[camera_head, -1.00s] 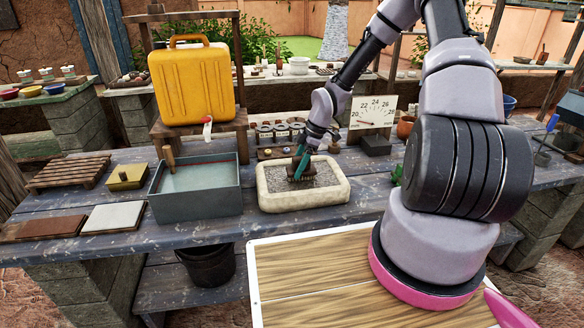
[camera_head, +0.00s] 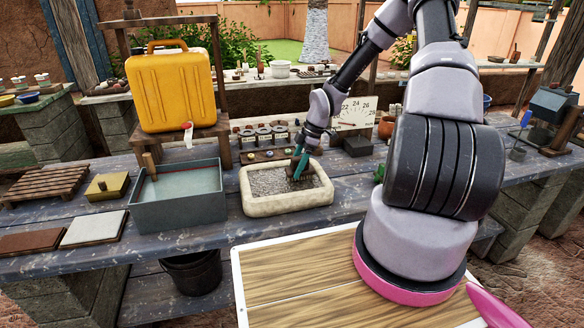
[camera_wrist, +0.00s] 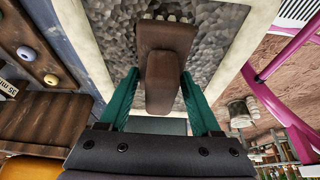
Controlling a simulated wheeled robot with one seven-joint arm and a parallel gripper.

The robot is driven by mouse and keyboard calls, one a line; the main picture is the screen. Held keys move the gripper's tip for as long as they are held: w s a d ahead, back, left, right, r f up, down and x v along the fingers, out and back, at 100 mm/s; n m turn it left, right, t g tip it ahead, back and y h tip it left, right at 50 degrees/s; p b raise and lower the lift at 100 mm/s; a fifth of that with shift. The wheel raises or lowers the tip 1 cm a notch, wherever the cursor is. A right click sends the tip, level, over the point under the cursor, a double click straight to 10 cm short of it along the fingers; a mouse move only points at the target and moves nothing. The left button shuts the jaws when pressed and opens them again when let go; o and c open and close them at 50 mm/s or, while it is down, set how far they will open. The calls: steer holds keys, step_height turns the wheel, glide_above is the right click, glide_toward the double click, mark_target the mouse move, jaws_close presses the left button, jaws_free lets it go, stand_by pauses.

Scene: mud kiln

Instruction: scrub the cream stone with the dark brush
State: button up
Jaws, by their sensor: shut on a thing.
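The cream stone (camera_head: 262,205) is a pale rectangular block with a rough grey hollow, lying on the workbench. My gripper (camera_head: 298,165) is over the right part of its hollow. In the wrist view my gripper (camera_wrist: 160,105) has its green fingers shut on the dark brush (camera_wrist: 165,50), at the brown handle. The brush's head is against or just above the grey rough surface; I cannot tell which. The stone's cream rim (camera_wrist: 248,40) runs along both sides in that view. In the head view the brush (camera_head: 299,175) is small and partly hidden by the fingers.
A grey water basin (camera_head: 180,208) stands left of the stone. Behind are a yellow jerrycan (camera_head: 172,90) on a wooden stand, several small jars (camera_head: 264,138), a dial board (camera_head: 352,112) and a dark block (camera_head: 357,145). Flat tiles (camera_head: 93,229) lie at the front left.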

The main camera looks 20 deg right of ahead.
mark_target(286, 168)
steer(key=shift+w+a, duration=0.2)
steer(key=shift+a, duration=1.65)
steer(key=shift+w+a, duration=0.15)
steer(key=shift+a, duration=1.7)
steer(key=shift+w+a, duration=0.2)
steer(key=shift+a, duration=1.65)
steer(key=shift+w+d, duration=0.25)
steer(key=shift+d, duration=1.85)
steer(key=shift+w+d, duration=0.2)
steer(key=shift+d, duration=1.85)
steer(key=shift+w+d+f, duration=0.1)
steer(key=shift+d+f, duration=0.05)
steer(key=shift+d, duration=1.3)
steer(key=shift+r, duration=1.5)
steer(key=shift+r, duration=0.1)
